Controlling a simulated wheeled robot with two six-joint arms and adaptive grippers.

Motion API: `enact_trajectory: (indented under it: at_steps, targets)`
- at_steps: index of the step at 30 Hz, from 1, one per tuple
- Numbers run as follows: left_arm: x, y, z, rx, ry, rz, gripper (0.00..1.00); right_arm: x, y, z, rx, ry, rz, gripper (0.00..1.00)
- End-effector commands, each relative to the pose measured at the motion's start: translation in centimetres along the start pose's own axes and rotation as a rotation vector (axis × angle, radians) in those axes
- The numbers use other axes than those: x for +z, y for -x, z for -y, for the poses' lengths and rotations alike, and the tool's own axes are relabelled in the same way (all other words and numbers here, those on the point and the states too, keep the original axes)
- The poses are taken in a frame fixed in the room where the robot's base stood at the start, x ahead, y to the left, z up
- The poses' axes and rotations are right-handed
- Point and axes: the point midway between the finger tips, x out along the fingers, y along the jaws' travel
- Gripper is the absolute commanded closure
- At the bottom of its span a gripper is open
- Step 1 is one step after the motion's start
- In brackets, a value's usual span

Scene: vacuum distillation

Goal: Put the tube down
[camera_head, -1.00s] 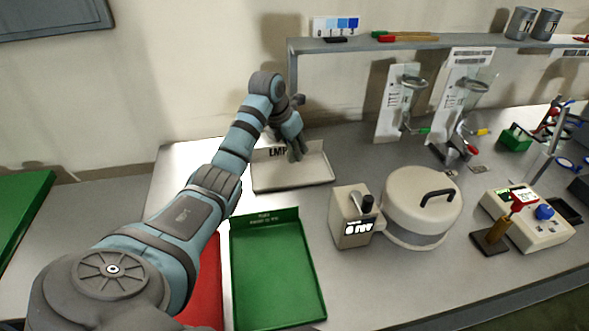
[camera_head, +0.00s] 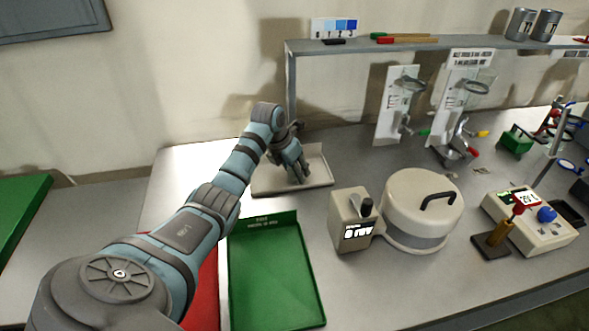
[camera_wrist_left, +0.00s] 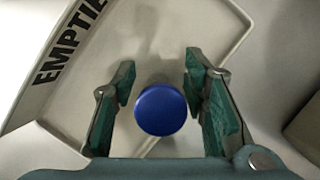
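The tube shows only as a round blue cap (camera_wrist_left: 160,110) in the left wrist view, seen end-on; its body is hidden below the cap. My left gripper (camera_wrist_left: 158,84) has its two green-padded fingers spread on either side of the cap, with narrow gaps showing. It looks open around the tube. In the head view my left gripper (camera_head: 297,174) points down over the pale tray (camera_head: 322,174) at the back; I cannot make out the tube there. The tray, labelled "EMPTIES", also shows in the left wrist view (camera_wrist_left: 180,35). My right gripper is out of view.
A green tray (camera_head: 275,285) and a partly hidden red tray (camera_head: 207,295) lie nearer the front. A grey device (camera_head: 351,220) and a round lidded machine (camera_head: 415,205) stand right of them. A shelf (camera_head: 430,44) runs above the back edge.

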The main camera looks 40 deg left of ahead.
Motion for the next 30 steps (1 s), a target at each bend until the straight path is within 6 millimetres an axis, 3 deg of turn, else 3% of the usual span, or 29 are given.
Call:
enact_trajectory:
  at_steps: [8,22,30]
  targets:
    - [0.2,1.2,-0.1,0.002,0.0,0.002,0.6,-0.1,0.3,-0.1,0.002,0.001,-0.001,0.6]
    - [0.2,11.3,-0.1,0.001,0.0,0.003,0.6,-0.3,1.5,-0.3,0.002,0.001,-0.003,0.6]
    - [0.1,12.3,0.0,-0.001,0.0,0.0,0.6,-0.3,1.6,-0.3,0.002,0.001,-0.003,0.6]
